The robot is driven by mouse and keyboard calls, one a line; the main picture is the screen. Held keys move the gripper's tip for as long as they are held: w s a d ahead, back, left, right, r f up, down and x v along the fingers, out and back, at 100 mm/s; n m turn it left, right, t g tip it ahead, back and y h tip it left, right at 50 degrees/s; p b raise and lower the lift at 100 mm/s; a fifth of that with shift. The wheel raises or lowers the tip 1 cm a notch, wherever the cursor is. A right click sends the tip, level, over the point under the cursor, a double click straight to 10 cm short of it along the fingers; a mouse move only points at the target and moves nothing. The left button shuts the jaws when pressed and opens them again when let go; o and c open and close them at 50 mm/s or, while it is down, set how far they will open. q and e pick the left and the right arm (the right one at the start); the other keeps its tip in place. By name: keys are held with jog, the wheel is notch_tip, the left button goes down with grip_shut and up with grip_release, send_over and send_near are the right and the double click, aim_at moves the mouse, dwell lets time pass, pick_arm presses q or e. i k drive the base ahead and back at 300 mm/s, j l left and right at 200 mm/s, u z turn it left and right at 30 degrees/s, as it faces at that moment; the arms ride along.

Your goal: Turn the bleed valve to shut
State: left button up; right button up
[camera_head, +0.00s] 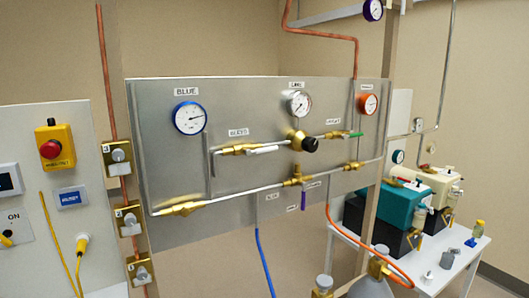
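The metal gas panel (230,180) fills the middle of the view. A small label (238,132), seemingly reading BLEED, sits left of centre. Just below it is a brass valve (232,150) with a white lever (262,150). The lever points right, roughly along the valve's pipe. A second brass valve with a green lever (355,134) sits to the right, its lever also roughly along the pipe; its label (333,121) is too small to read surely. Neither of my grippers shows in this view.
A brass regulator with a black knob (310,145) sits right of the white lever. Blue (189,118), white (299,103) and orange (368,104) gauges are above. A blue hose (265,262) and orange hose (345,250) hang below. A bench (455,262) with pumps stands right.

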aim_at(248, 152)
jog(key=i+l, duration=0.15)
jog(key=l, duration=0.2)
jog(key=i+l, duration=0.15)
jog(key=l, duration=0.2)
jog(key=i+l, duration=0.2)
jog(key=l, duration=0.15)
jog(key=i+l, duration=0.15)
jog(key=l, duration=0.2)
jog(key=i+l, duration=0.15)
jog(key=l, duration=0.15)
jog(key=l+z, duration=0.05)
